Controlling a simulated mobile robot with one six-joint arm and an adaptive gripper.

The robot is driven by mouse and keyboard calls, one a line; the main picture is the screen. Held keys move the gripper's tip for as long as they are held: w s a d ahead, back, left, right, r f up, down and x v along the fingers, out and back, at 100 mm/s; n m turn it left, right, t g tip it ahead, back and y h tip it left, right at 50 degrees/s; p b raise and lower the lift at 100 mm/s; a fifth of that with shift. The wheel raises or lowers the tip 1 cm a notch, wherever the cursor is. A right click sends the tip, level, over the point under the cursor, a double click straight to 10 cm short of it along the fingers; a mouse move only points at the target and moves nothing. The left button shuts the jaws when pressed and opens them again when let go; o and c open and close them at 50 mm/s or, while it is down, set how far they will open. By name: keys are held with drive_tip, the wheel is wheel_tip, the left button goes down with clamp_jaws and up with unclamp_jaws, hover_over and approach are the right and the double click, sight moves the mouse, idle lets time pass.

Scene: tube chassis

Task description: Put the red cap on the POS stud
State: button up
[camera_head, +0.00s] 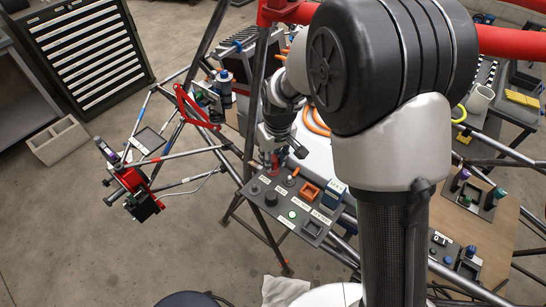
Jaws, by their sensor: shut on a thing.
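My gripper (276,150) points down over the back left edge of a grey control panel (283,207). It is shut on the red cap (275,161), of which a small red part shows below the fingers. The cap is at or just above the panel; I cannot tell whether it touches a stud. The POS stud cannot be made out; it may be hidden by the gripper and cap. The small white labels on the panel are too small to read.
The panel carries a black knob (270,199), an orange square part (309,191), a blue-topped block (334,192) and a green button (292,214). Dark and red chassis tubes surround it. A red clamp device (134,179) sits on the left tubes. My arm hides much of the right side.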

drive_tip(key=shift+r, duration=0.15)
drive_tip(key=shift+r+p, duration=0.65)
drive_tip(key=shift+r, duration=0.05)
idle(0.7)
drive_tip(key=o, duration=0.5)
drive_tip(key=shift+o, duration=0.2)
wheel_tip(320, 180, up, 11)
drive_tip(key=s+p, duration=0.1)
drive_tip(key=p, duration=0.6)
drive_tip(key=shift+s+d+p, duration=0.25)
drive_tip(key=shift+d+p, duration=0.15)
